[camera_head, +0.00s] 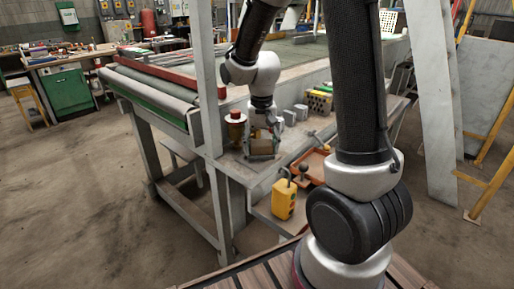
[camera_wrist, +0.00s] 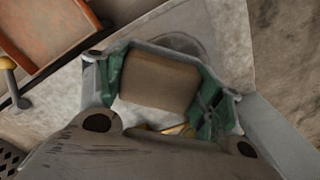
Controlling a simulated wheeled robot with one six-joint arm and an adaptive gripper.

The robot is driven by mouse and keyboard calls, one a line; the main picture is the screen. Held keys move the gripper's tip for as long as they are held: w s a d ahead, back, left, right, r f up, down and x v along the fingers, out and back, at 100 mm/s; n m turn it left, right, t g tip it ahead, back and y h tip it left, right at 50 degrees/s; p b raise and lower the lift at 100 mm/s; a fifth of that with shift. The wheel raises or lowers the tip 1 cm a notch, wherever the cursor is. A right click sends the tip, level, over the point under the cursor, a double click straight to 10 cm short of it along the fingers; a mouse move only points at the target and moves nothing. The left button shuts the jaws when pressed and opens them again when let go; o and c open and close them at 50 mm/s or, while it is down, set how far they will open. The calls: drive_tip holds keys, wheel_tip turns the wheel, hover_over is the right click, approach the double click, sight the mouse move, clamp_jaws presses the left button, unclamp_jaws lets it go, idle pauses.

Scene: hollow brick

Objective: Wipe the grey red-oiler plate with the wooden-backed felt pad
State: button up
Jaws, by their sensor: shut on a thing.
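My gripper (camera_head: 262,128) is at the front end of the grey bench, pointing down. In the wrist view my gripper (camera_wrist: 158,92) has its green-lined fingers on either side of a brown block, the felt pad (camera_wrist: 160,80), and is shut on it. The pad (camera_head: 262,147) also shows in the head view, low over the bench end; I cannot tell whether it touches the surface. The red oiler (camera_head: 236,128) stands just left of the gripper. A pale grey surface with a dark rounded patch (camera_wrist: 181,42) lies beyond the pad; the plate's outline is unclear.
An orange tray (camera_head: 312,166) lies to the right, also at the upper left of the wrist view (camera_wrist: 45,28). A grey post rises left.

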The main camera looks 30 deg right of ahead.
sight(268, 139)
drive_tip(key=shift+w+d, duration=0.25)
drive_tip(key=shift+d, duration=0.45)
drive_tip(key=shift+w+d, duration=0.25)
drive_tip(key=shift+d, duration=0.45)
drive_tip(key=shift+s+a, duration=0.55)
drive_tip(key=shift+a, duration=0.75)
drive_tip(key=shift+s+a, duration=0.55)
drive_tip(key=shift+a, duration=0.8)
drive_tip(key=shift+s+a, duration=0.55)
drive_tip(key=shift+a, duration=0.75)
drive_tip(key=shift+w+d, duration=0.55)
drive_tip(key=shift+d, duration=0.75)
drive_tip(key=shift+w+d, duration=0.55)
drive_tip(key=shift+d, duration=0.8)
drive_tip(key=shift+w+d, duration=0.55)
drive_tip(key=shift+d, duration=0.75)
drive_tip(key=shift+r, duration=0.1)
drive_tip(key=shift+r, duration=2.95)
drive_tip(key=shift+r, duration=0.1)
drive_tip(key=shift+r, duration=1.3)
